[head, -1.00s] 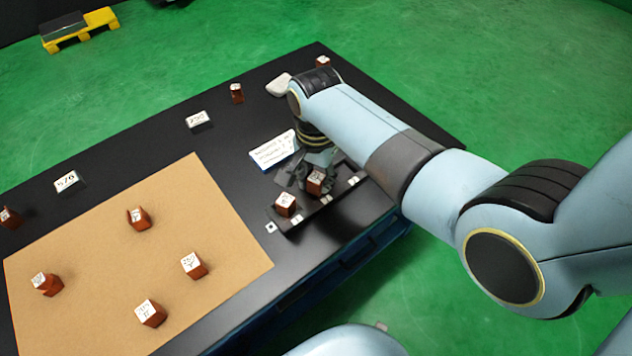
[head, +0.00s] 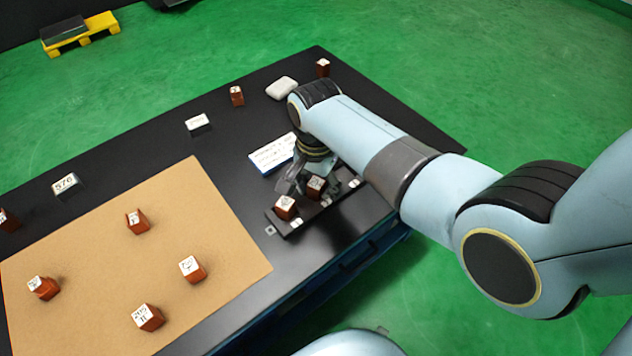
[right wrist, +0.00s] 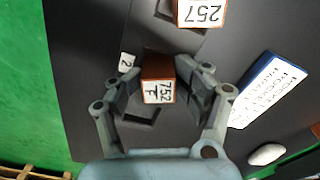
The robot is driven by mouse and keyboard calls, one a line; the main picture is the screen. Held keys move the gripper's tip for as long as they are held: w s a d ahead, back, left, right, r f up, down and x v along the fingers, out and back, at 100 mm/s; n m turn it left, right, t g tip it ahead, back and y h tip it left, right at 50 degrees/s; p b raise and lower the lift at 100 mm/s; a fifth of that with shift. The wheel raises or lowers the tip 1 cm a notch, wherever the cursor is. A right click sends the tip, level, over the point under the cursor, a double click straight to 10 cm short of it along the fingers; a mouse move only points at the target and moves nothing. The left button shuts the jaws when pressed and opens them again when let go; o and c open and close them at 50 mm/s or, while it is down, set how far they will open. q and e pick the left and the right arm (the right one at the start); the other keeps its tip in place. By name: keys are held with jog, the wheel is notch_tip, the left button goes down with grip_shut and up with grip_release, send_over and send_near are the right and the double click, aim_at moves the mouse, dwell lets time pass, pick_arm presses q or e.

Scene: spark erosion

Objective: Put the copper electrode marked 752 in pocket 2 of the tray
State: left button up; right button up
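The copper electrode marked 752 (head: 315,188) stands upright in the middle of the dark tray (head: 292,231). In the right wrist view the electrode (right wrist: 158,91) is at the pocket beside the label 2 (right wrist: 126,62). How deep it sits is hard to see. My right gripper (head: 312,186) is low over the tray. Its fingers are parted on both sides of the electrode, with narrow gaps in the right wrist view (right wrist: 160,78). Another electrode, marked 257 (right wrist: 202,12), stands in the neighbouring pocket. My left gripper is not in view.
An empty pocket (right wrist: 140,117) lies on the other side of 752. A blue-edged white card (head: 272,153) lies behind the tray. Several electrodes stand on the tan mat (head: 90,240) at left. A white rounded item (head: 282,88) lies at the back.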

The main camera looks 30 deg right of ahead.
aim_at(317, 183)
jog(key=shift+s+f, duration=0.25)
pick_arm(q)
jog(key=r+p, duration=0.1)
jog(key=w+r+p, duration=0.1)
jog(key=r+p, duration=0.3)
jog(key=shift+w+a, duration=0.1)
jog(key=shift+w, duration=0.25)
pick_arm(e)
notch_tip(317, 183, up, 14)
jog(key=shift+w+f, duration=0.2)
jog(key=shift+s+d, duration=0.1)
